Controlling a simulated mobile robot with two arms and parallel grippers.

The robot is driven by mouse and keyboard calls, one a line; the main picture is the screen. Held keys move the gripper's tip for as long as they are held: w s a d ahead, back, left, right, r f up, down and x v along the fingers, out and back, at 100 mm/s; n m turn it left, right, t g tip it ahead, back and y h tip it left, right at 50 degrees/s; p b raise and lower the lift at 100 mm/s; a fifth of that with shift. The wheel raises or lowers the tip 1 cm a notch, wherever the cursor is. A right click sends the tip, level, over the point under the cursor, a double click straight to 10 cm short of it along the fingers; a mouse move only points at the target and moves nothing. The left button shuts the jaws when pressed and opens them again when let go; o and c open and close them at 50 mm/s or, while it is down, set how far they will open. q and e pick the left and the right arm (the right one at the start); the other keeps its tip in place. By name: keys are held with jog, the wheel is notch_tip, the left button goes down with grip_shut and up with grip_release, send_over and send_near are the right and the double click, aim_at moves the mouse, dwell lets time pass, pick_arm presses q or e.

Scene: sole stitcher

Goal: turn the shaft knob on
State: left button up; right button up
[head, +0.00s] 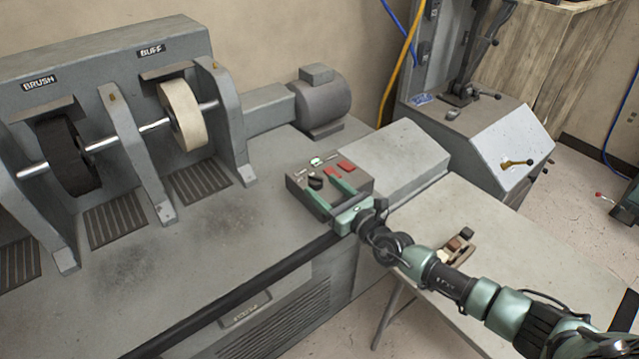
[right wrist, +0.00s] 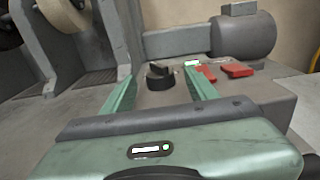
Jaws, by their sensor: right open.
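The black shaft knob (head: 316,182) sits on top of a small grey control box (head: 300,198) at the bench's front edge. In the right wrist view the knob (right wrist: 160,76) has a raised grip bar and stands between the two green fingers. My right gripper (head: 322,181) is open, its fingers reaching over the box on either side of the knob. The right wrist view shows the gripper (right wrist: 157,70) too, with a visible gap between each finger and the knob. Whether the fingertips touch the box top cannot be told. My left gripper is out of view.
Red switches (head: 345,166) and a small lit label (head: 316,161) sit beside the knob. The brush wheel (head: 64,155) and buff wheel (head: 184,118) stand at left, with a motor (head: 320,102) behind. A side table (head: 500,245) holds a small object (head: 458,246).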

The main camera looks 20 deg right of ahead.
aim_at(316, 181)
jog(key=shift+x, duration=1.25)
